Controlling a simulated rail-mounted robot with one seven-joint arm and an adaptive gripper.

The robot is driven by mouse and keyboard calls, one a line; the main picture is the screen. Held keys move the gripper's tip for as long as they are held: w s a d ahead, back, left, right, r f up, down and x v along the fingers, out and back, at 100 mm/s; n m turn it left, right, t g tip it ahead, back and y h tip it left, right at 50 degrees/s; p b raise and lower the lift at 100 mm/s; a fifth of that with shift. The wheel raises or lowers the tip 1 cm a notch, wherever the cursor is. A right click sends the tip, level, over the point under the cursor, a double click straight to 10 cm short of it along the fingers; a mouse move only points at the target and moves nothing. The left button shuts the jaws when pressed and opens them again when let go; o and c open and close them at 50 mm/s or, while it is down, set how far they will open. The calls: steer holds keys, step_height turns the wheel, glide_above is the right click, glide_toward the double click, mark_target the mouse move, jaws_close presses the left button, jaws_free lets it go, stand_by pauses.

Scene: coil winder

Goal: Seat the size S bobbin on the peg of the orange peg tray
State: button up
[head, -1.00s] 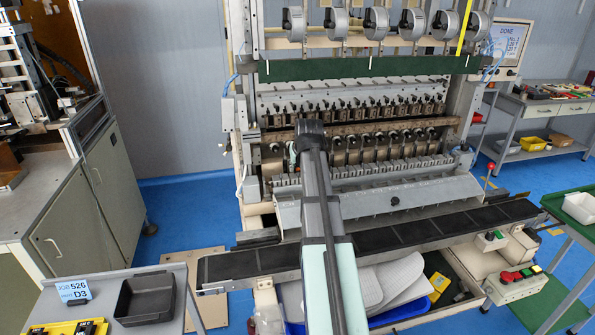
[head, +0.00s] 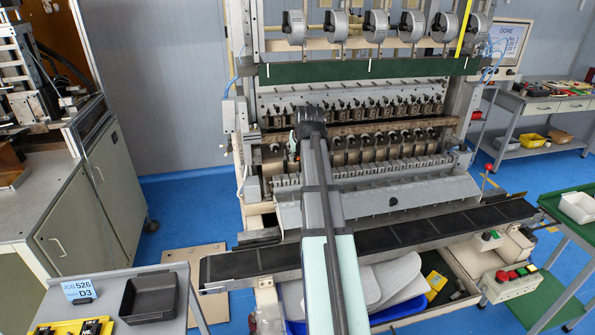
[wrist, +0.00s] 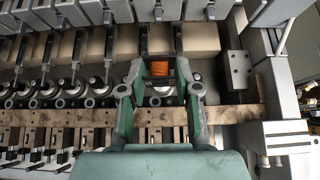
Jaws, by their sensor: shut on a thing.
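In the wrist view, my gripper (wrist: 160,74) is shut on a bobbin (wrist: 161,71) with orange-copper winding and dark flanges. The bobbin sits between the two fingertips, in front of the winder's row of spindles (wrist: 68,84). I cannot tell whether it still touches a spindle, and no size mark on it is readable. In the head view, my arm hides the bobbin and most of the gripper; only a small green part of the gripper (head: 294,146) shows at the machine's left side. I cannot make out an orange peg tray in either view.
The coil winder (head: 385,190) fills the middle, with a dark belt (head: 400,236) along its front. A stand at lower left holds a black bin (head: 148,298), a job card (head: 78,290) and a partly cut-off yellow tray (head: 62,328). A green-topped table (head: 560,205) stands at right.

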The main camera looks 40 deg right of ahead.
mark_target(298, 155)
steer(key=shift+r+p, duration=1.15)
steer(key=shift+r, duration=0.9)
